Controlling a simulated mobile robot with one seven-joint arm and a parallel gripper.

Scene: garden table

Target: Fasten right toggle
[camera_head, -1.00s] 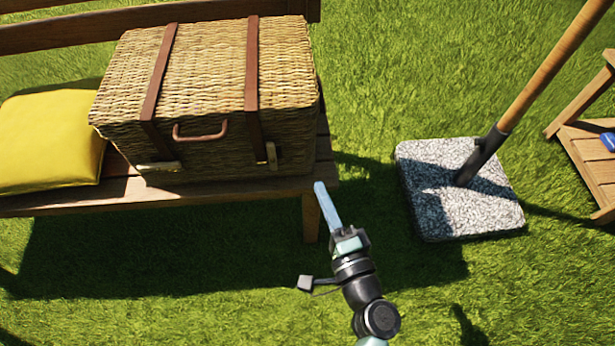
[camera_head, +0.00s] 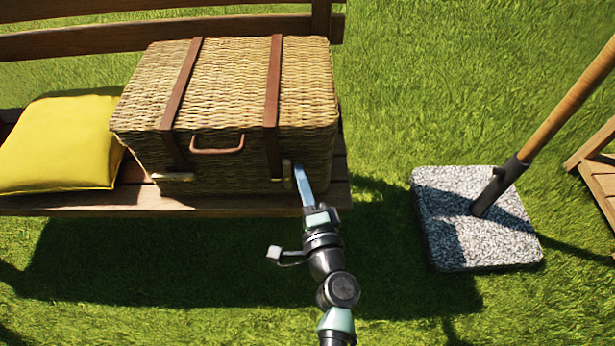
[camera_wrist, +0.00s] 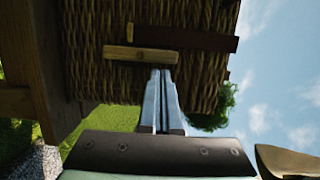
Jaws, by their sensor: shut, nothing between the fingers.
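The wicker hamper (camera_head: 225,95) stands closed on the wooden bench, with two brown straps over its lid. In the wrist view the toggle (camera_wrist: 140,54) lies parallel to the strap (camera_wrist: 185,36). My gripper (camera_head: 298,166) is shut and empty, its tips just right of the right toggle. In the wrist view the fingertips (camera_wrist: 160,72) are at the toggle's edge; I cannot tell whether they touch.
The left toggle (camera_head: 172,177) lies sideways below the left strap. A brown handle (camera_head: 217,148) is on the hamper's front. A yellow cushion (camera_head: 60,142) is on the bench (camera_head: 110,203) at left. A stone base (camera_head: 475,225) with a pole stands at right. Open grass lies in front.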

